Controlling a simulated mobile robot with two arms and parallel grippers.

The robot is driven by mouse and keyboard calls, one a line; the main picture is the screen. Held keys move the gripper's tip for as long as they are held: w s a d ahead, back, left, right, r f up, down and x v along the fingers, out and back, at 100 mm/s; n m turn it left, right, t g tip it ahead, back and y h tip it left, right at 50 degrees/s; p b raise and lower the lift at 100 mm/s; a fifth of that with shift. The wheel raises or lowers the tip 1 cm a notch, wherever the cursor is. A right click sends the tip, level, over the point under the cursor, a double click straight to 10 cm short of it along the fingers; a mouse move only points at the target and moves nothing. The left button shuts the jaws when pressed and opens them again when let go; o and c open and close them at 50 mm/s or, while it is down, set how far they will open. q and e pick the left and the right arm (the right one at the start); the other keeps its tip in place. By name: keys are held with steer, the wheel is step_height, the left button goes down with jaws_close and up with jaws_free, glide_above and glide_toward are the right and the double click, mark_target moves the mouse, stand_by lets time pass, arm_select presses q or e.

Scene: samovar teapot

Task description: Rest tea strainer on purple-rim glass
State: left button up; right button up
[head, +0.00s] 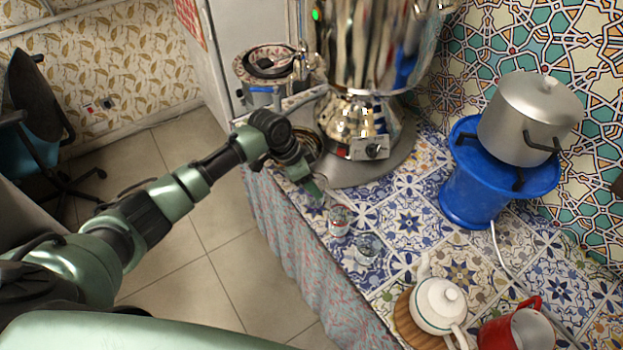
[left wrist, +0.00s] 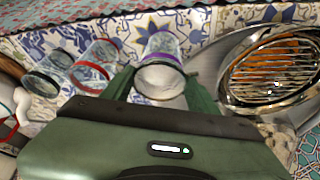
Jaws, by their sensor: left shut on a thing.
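The purple-rim glass (left wrist: 165,43) stands upright between the fingers of my left gripper (left wrist: 161,80) in the left wrist view. The fingers are shut on its sides. Its mouth looks pale grey inside; I cannot tell whether anything rests there. In the head view my left gripper (head: 314,188) is at the counter's front edge and mostly hides this glass. I cannot make out the tea strainer with certainty. A round metal dish with a wire grille (left wrist: 270,72) lies right of the gripper in the left wrist view. My right gripper is not in view.
A red-rim glass (head: 339,220) and another clear glass (head: 368,246) stand close by. The samovar (head: 358,120) rises behind the gripper. A white teapot (head: 438,303), a red mug (head: 518,330) and a pot (head: 528,118) on a blue stand (head: 470,198) are to the right.

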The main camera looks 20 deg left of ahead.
arm_select(q)
steer(key=o, duration=1.9)
steer(key=shift+f, duration=0.1)
steer(key=shift+c, duration=0.2)
